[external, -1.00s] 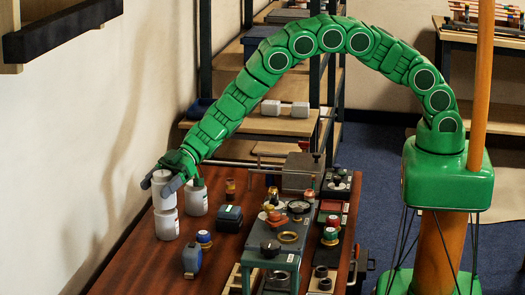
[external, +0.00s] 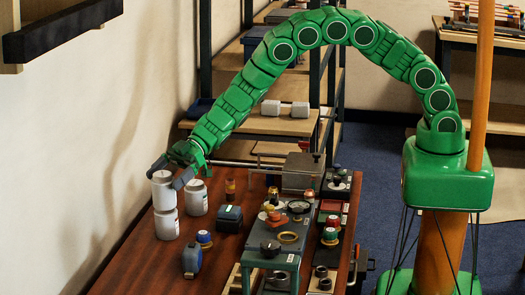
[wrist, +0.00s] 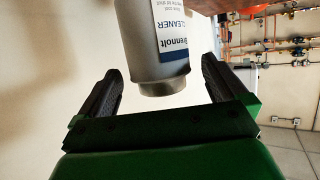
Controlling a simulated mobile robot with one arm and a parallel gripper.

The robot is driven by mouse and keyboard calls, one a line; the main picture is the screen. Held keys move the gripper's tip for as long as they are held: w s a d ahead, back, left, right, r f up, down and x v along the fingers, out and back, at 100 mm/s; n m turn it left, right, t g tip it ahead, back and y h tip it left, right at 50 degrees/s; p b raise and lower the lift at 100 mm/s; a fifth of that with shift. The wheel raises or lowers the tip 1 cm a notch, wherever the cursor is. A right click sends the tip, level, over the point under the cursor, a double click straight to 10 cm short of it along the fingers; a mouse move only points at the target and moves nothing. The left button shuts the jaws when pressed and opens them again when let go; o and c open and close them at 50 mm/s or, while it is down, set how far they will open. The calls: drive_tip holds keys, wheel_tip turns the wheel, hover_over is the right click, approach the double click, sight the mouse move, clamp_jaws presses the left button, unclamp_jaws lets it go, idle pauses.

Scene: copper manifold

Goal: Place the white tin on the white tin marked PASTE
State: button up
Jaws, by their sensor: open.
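A white tin (external: 163,190) with a label stands upright on top of another white tin (external: 167,224) at the left of the brown table. The lower tin's marking is too small to read. My gripper (external: 169,171) is open beside the top of the upper tin, on the robot's side. In the wrist view, a tin labelled CLEANER (wrist: 152,45) shows beyond and between the spread fingers of my gripper (wrist: 160,68). A gap shows on each side of it, so the fingers do not grip it.
A third white tin (external: 197,197) stands just right of the stack. The wall is close on the left.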

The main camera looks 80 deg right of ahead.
drive_tip(key=v, duration=0.8)
